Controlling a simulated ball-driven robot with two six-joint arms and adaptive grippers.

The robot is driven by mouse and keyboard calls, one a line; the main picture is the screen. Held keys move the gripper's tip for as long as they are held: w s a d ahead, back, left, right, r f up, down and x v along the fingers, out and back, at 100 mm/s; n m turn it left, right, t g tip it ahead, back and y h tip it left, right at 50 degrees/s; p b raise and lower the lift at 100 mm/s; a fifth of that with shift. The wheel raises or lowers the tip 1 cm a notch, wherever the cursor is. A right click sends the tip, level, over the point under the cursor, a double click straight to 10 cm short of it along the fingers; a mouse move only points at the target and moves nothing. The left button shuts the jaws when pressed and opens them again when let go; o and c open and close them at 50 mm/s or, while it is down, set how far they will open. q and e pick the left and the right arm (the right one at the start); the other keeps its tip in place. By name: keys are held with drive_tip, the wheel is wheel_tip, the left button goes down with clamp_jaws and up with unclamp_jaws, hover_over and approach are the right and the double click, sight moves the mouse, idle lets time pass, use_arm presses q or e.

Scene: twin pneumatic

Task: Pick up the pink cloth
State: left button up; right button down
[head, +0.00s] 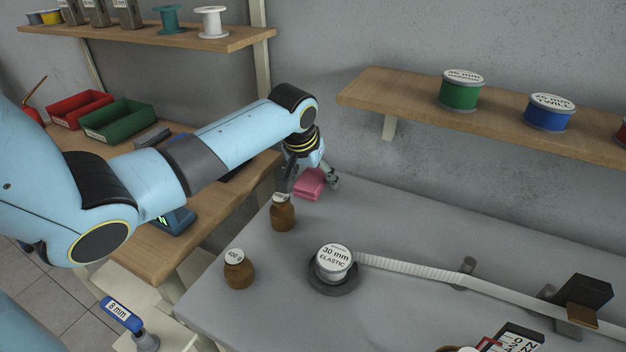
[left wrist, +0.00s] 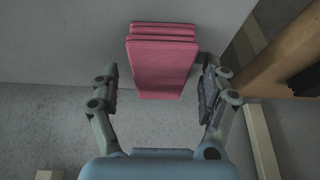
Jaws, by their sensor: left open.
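The pink cloth (head: 309,183) lies folded in a flat stack on the grey table (head: 214,303), near its far left corner by the wall. In the left wrist view the folded cloth (left wrist: 162,62) shows several layers and sits between the two fingers. My left gripper (head: 309,185) is at the cloth, with fingers spread to either side of it. In the left wrist view my left gripper (left wrist: 160,88) is open, with a gap between each finger and the cloth. My right gripper is not in view.
A brown weight (head: 283,214) stands just in front of the left gripper, and a second brown weight (head: 239,271) stands nearer. A spool of elastic (head: 335,262) has its white band (head: 420,272) stretched right. A wooden shelf (head: 400,96) with spools hangs above the table.

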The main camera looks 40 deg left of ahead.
sight(312, 177)
use_arm(q)
drive_tip(key=c, duration=1.2)
wheel_tip(312, 177, up, 11)
drive_tip(key=shift+f, duration=0.2)
drive_tip(key=shift+c, duration=0.3)
drive_tip(key=o, duration=0.6)
drive_tip(key=c, duration=0.5)
drive_tip(key=shift+f, duration=0.1)
